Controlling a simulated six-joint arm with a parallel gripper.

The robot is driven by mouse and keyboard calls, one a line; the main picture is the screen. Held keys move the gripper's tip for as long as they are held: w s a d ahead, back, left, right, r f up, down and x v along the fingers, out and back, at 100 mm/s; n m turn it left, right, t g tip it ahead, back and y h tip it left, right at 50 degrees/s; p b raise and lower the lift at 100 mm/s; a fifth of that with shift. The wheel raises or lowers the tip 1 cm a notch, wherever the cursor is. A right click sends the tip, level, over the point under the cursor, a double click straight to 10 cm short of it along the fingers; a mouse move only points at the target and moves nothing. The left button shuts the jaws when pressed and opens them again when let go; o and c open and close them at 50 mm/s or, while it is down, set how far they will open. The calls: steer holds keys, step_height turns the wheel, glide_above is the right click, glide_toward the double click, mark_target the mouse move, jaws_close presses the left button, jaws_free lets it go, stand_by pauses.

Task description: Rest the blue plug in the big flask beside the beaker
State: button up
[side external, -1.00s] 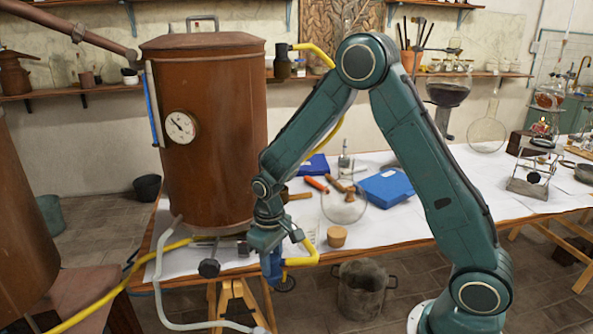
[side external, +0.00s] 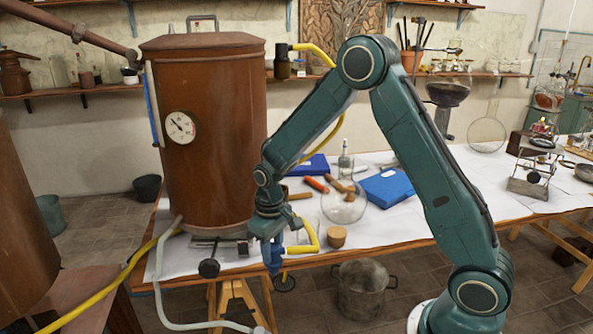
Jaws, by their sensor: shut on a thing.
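My gripper (side external: 273,266) hangs pointing down at the table's front edge, in front of the copper still. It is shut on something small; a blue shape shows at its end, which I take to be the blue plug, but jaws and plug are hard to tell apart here. A round clear glass flask (side external: 343,208) stands on the white-covered table, to the right of and behind my gripper, apart from it. A clear beaker seems to stand between them, mostly hidden behind my gripper and a yellow hose.
A cork stopper (side external: 337,237) stands in front of the flask. A blue book (side external: 387,186) lies to its right, and an orange-handled tool (side external: 316,184) behind it. The large copper still (side external: 207,140) stands close on the left. The white table sheet (side external: 400,222) is clear front right.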

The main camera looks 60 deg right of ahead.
steer(key=w+d+r+m, duration=0.25)
steer(key=d+r, duration=0.25)
steer(key=d, duration=0.7)
steer(key=w+d+r+m, duration=0.1)
steer(key=w+d+r, duration=0.35)
steer(key=d, duration=0.85)
steer(key=s+d+r+m, duration=0.3)
steer(key=s+d+r, duration=0.1)
steer(key=d+r, duration=0.3)
steer(key=s+d+r+m, duration=0.4)
steer(key=d+r, duration=0.2)
steer(key=d, duration=0.2)
steer(key=shift+d+r, duration=0.35)
steer(key=shift+r, duration=0.05)
steer(key=shift+f, duration=0.15)
steer(key=shift+f, duration=2.35)
steer(key=shift+f, duration=1.2)
